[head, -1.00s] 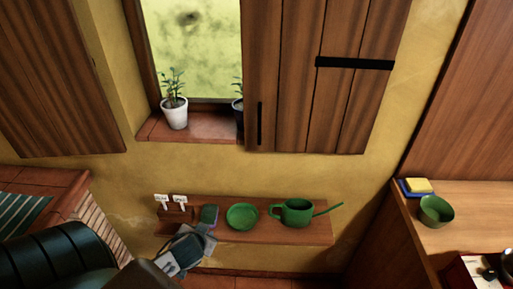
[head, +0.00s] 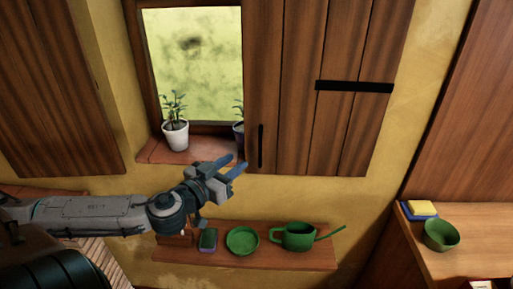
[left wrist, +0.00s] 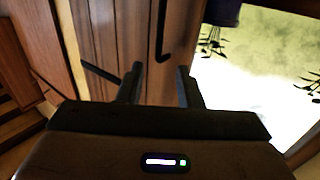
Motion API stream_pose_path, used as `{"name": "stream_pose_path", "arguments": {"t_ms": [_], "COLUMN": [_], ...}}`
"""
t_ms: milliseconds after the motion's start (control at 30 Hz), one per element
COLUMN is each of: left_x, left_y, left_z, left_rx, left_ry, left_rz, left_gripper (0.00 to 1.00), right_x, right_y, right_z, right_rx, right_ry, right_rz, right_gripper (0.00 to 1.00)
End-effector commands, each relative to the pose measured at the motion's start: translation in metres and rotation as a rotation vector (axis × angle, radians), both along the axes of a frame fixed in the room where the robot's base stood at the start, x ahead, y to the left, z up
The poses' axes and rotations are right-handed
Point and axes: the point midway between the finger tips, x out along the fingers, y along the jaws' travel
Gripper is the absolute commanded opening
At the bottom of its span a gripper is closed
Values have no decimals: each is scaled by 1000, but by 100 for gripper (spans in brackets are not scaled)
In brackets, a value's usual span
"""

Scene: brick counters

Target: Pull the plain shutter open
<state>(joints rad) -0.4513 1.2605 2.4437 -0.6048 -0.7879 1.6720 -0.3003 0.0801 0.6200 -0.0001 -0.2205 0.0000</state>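A brown plank shutter (head: 300,110) with a black strap (head: 354,86) and an upright black handle (head: 260,146) covers the right part of the window. This shutter also shows in the left wrist view (left wrist: 112,35), with its handle (left wrist: 163,32) beyond my fingers. Another wooden shutter (head: 55,90), with no strap visible, stands at the left. I cannot tell by look which one is called plain. My left gripper (head: 238,164) is open and empty, just below and left of the handle, apart from it. My right gripper is not in view.
A white potted plant (head: 175,134) and a dark pot (head: 239,134) stand on the sill (head: 160,152). The shelf below (head: 215,257) holds a green dish (head: 242,240) and a green watering can (head: 298,236). A counter (head: 470,215) with a green bowl (head: 441,235) is at right.

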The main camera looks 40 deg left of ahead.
Motion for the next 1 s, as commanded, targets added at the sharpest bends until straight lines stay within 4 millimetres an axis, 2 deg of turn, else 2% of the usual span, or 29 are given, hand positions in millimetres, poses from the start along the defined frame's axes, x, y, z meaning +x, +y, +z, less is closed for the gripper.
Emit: {"name": "stream_pose_path", "arguments": {"t_ms": [267,633,1000], "left_x": [21,50,85], "left_y": [-2,-3,-3], "left_z": [-2,1,2], "left_rx": [-7,-11,-8], "left_ry": [-9,-8,-4], "left_rz": [-4,-5,-2], "left_gripper": [33,33,33], "right_x": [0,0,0], "right_y": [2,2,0], "right_z": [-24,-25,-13], "right_rx": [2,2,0], "right_ry": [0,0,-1], "right_rz": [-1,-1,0], "right_gripper": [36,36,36]}}
